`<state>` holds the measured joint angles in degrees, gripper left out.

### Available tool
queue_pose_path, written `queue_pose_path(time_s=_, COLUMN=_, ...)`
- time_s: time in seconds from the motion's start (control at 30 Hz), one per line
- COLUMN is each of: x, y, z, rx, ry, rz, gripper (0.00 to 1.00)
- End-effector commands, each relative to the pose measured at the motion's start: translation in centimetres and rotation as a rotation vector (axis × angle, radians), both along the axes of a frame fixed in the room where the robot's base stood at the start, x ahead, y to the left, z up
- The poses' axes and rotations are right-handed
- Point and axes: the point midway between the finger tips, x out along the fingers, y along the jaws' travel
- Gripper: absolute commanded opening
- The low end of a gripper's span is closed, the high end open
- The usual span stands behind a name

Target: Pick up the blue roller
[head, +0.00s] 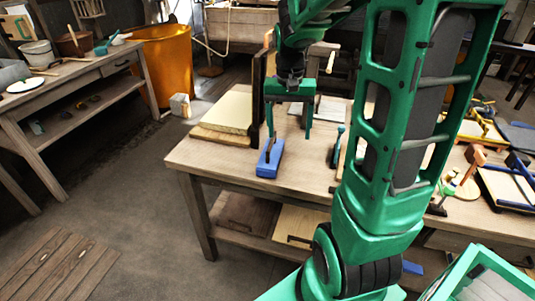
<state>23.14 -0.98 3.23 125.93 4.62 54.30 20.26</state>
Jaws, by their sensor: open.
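A blue tool (269,160) lies near the left front edge of the wooden workbench (225,158). It has a long blue body and a dark upright part, and I take it to be the blue roller, though its exact shape is hard to tell. My gripper (289,134) points down over the bench, with its two green fingers spread and nothing visible between them. The left finger appears just above and behind the blue tool and overlaps its upper part in the picture. Whether they touch I cannot tell.
Pale boards (222,112) lie behind the blue tool, beside a dark upright panel (258,98). A dark teal-handled tool (337,147) stands to the right. My green arm hides the bench's middle. Several tools lie at right. An orange bin (170,65) stands at back left.

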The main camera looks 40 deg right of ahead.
Motion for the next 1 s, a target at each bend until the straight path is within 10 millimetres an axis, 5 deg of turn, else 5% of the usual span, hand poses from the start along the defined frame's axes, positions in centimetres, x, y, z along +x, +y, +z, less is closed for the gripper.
queue_pose_path(time_s=0.1, x=3.8, y=0.0, z=-1.4, rx=0.021, ry=-0.006, rz=-0.034, gripper=0.73)
queue_pose_path(time_s=0.3, x=7.2, y=0.2, z=-2.7, rx=0.044, ry=-0.018, rz=-0.069, gripper=0.73)
queue_pose_path(time_s=1.0, x=7.8, y=0.6, z=-9.8, rx=0.050, ry=-0.018, rz=-0.072, gripper=0.73)
